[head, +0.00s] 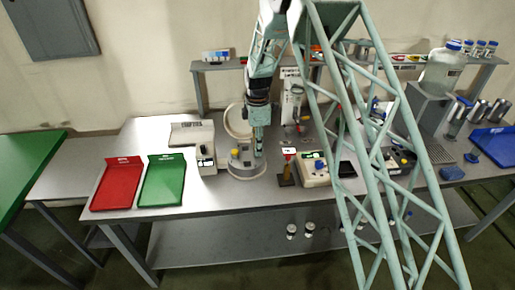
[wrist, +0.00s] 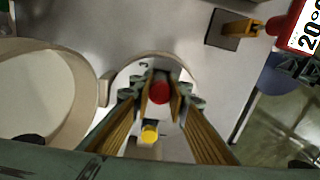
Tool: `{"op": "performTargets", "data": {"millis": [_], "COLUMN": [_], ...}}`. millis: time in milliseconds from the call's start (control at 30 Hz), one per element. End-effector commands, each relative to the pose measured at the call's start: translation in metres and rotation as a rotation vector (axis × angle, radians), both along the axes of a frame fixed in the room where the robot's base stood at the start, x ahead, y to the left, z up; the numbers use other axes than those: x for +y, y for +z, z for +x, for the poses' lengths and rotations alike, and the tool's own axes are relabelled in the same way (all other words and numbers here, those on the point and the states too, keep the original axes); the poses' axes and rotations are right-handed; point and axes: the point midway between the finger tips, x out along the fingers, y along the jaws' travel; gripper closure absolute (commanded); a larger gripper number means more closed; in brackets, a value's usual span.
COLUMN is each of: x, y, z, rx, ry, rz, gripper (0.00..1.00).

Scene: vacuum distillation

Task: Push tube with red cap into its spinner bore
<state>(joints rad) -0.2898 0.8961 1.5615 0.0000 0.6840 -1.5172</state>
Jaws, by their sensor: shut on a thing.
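The red cap (wrist: 160,91) of the tube shows between my gripper's fingertips in the wrist view, and the tube below it is hidden. My gripper (wrist: 160,93) is shut on the tube with red cap, pointing down over the spinner. The spinner (wrist: 184,68) is a round pale housing, partly hidden by the fingers; its bores cannot be made out. In the head view my gripper (head: 258,152) is directly above the spinner (head: 248,172). How deep the tube sits cannot be told.
The spinner's round lid (wrist: 35,90) stands open at the left. A yellow knob (wrist: 150,132) shows near the fingers. A small stand (head: 286,170) and a console (head: 315,170) are at the right. A white box-shaped instrument (head: 192,133), green tray (head: 162,180) and red tray (head: 117,184) are at the left.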

Motion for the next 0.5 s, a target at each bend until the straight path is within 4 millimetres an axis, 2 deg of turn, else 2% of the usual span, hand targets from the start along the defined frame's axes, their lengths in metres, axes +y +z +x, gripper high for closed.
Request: {"op": "performTargets", "data": {"millis": [500], "x": [0.0], "y": [-0.0083], "z": [-0.0001], "rx": [0.0], "ry": [0.0], "rz": [0.0], "gripper": [0.94]}}
